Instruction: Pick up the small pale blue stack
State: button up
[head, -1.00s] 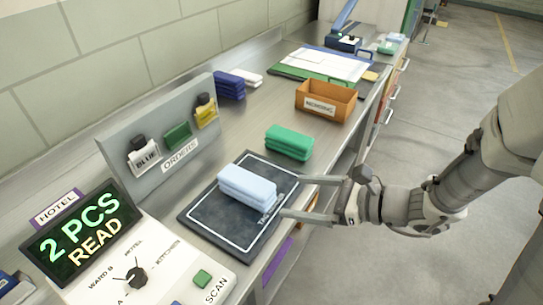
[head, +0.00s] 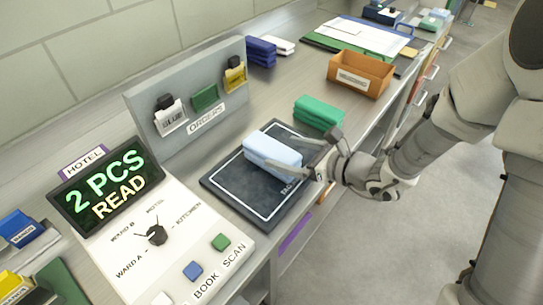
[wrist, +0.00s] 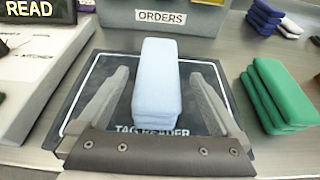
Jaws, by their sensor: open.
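The small pale blue stack (head: 273,154) lies on the dark tag reader pad (head: 232,188). It is made of folded layers and also shows in the wrist view (wrist: 158,82). My gripper (head: 309,160) is open at the stack's near end. In the wrist view my gripper (wrist: 158,95) has one finger on each side of the stack, with a visible gap on both sides. The fingers look low over the pad; whether they touch it I cannot tell.
A green stack (head: 319,112) lies just right of the pad. Behind it stands an orange box (head: 360,74). The grey orders board (head: 190,100) rises behind the pad. A console with a screen reading "2 PCS READ" (head: 107,186) is at left. Dark blue stacks (head: 260,51) lie farther back.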

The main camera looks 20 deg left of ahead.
aim_at(271, 152)
jog(key=x, duration=0.4)
jog(key=shift+s+a+f, duration=0.15)
jog(key=shift+f, duration=0.3)
jog(key=shift+a+f, duration=0.1)
jog(key=shift+a, duration=0.25)
jog(key=c, duration=1.4)
